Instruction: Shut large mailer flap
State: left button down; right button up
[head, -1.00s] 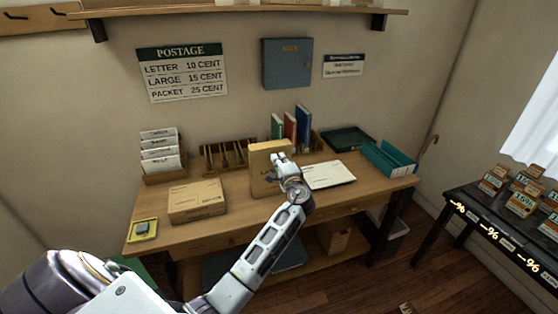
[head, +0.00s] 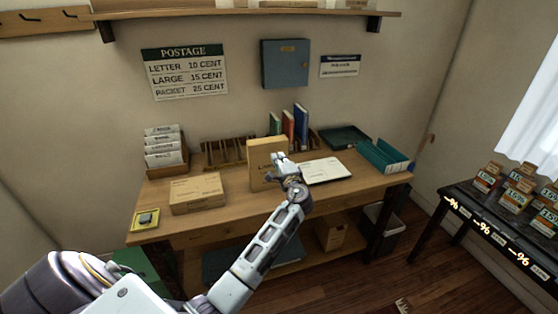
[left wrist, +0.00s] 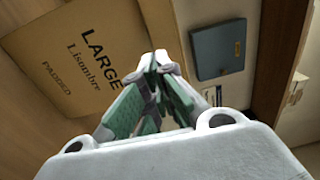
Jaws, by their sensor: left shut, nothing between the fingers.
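The large mailer (head: 264,170) is a tan padded envelope standing upright on the desk, left of the white paper pad. Its front, printed "LARGE", "Lisombre" and "PADDED", fills the upper left of the left wrist view (left wrist: 60,45). My left gripper (head: 279,158) is at the mailer's upper right part in the head view. Its fingers (left wrist: 157,62) are closed together and empty, beside the word "LARGE" in the left wrist view. I cannot tell whether they touch the mailer. The flap's position is not clear in either view. My right gripper is not in view.
On the desk (head: 225,217) a cardboard box (head: 197,193) lies left of the mailer. A wooden sorter (head: 224,152) and upright books (head: 301,127) stand behind. The white pad (head: 326,170) and a teal tray (head: 385,157) are to the right.

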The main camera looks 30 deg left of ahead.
pick_arm(q)
jog(key=v, duration=0.9)
jog(key=shift+s+d+p, duration=0.25)
jog(key=shift+d+p, duration=0.05)
dwell(0.6)
